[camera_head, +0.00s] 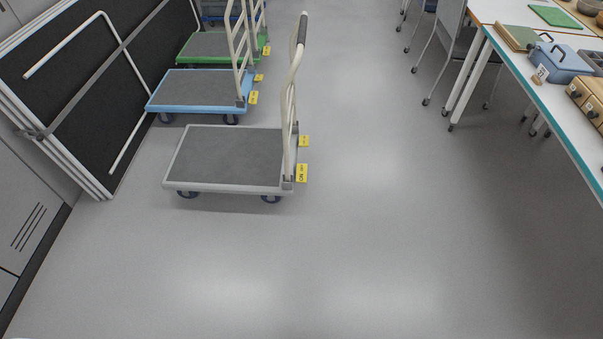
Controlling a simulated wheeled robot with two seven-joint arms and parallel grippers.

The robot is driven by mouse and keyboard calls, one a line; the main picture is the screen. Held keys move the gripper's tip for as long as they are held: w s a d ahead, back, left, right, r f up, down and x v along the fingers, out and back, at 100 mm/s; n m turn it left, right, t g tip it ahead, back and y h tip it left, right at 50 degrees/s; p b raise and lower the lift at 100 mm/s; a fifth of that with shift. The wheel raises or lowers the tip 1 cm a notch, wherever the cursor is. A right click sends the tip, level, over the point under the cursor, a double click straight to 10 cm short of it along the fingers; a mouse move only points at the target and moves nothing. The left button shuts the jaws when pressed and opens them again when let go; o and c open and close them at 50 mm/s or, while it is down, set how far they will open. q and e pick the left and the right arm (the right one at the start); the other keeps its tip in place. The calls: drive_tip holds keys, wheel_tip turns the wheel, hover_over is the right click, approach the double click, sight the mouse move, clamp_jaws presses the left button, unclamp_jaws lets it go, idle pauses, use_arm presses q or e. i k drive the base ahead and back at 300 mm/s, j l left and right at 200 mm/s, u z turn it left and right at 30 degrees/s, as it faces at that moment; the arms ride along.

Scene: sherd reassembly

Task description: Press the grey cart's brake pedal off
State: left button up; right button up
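The grey cart (225,158) stands on the floor left of the middle, with a dark grey deck, a pale rim and dark wheels. Its upright cream handle (290,90) with a dark grip rises at its right end. Two yellow tabs stick out at that end: a nearer one (302,173) with dark lettering, and a farther one (304,141). The lettering is too small to read surely, and I cannot tell whether a pedal is up or down. Neither of my grippers is in view.
A blue cart (196,90) and a green cart (206,46) stand behind it. Folded black panels (75,80) lean at left beside a grey cabinet (28,215). A table (540,85) with boxes and a chair (447,40) are at right. The floor (390,200) between is clear.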

sight(302, 168)
drive_tip(key=i+l, duration=0.1)
drive_tip(key=i, duration=0.45)
drive_tip(key=i+l, duration=0.15)
drive_tip(key=i, duration=0.4)
drive_tip(key=i+l, duration=0.1)
drive_tip(key=i, duration=0.45)
drive_tip(key=i+l, duration=0.15)
drive_tip(key=i, duration=0.4)
drive_tip(key=j+u, duration=0.05)
